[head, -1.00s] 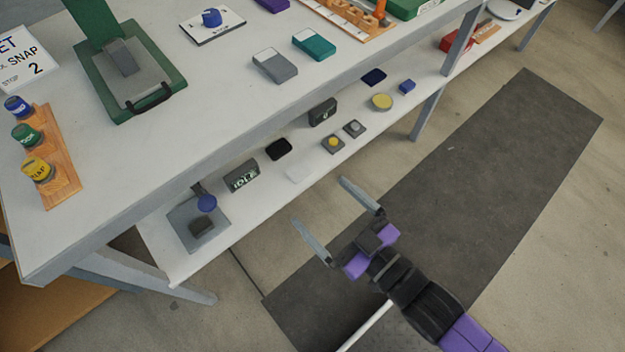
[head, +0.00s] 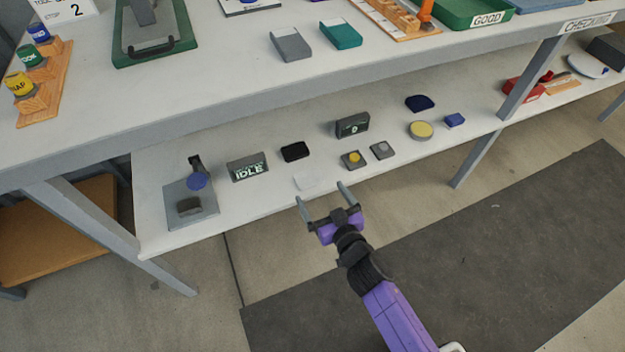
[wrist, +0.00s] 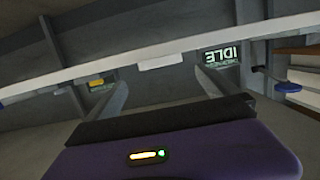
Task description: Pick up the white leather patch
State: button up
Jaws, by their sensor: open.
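The white leather patch (head: 305,183) lies flat on the white lower shelf, close to its front edge, and is hard to tell from the shelf. In the wrist view it is a pale strip (wrist: 160,63) between my two fingers. My gripper (head: 321,193) is open and empty, its fingers pointing at the shelf just in front of the patch. In the wrist view my gripper (wrist: 160,80) has a finger on either side of the patch, apart from it.
A black patch (head: 295,152) lies behind the white one. An IDLE display (head: 248,168) stands to the left, and small yellow-topped (head: 353,160) and grey (head: 382,150) blocks to the right. The upper tabletop (head: 200,110) overhangs the shelf. The floor in front is clear.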

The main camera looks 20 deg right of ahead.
aim_at(309, 177)
jog(key=w, duration=0.2)
jog(key=w+f+b, duration=0.1)
jog(key=w, duration=0.3)
jog(key=shift+w+a+f+b, duration=0.1)
jog(key=shift+f+b, duration=0.25)
jog(key=c, duration=1.4)
jog(key=shift+c, duration=0.2)
jog(key=shift+r, duration=0.1)
notch_tip(309, 177, up, 20)
jog(key=p, duration=1.9)
jog(key=shift+p, duration=0.4)
